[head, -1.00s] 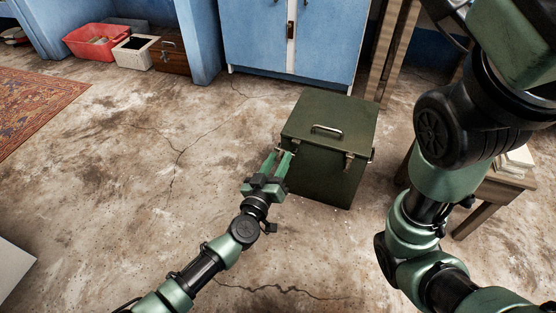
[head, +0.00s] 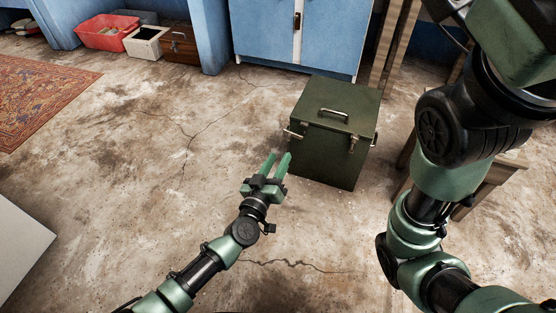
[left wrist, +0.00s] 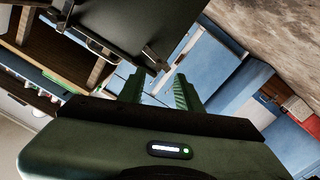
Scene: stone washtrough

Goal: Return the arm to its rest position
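My left gripper (head: 277,156) is in the middle of the head view, its arm coming in from the lower left. Its two green fingers are apart with nothing between them, and the left wrist view also shows them spread and empty (left wrist: 158,90). They are in front of and to the left of a dark green metal box (head: 325,152), with a small gap. The box stands upright on the floor with its lid shut. My right arm (head: 430,200) fills the right side of the head view; its gripper is out of view.
A blue cupboard (head: 275,35) stands behind the box. A red tub (head: 107,36), a white box (head: 146,43) and a brown case (head: 181,46) stand at the far left. A wooden table (head: 490,180) is partly hidden by my right arm.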

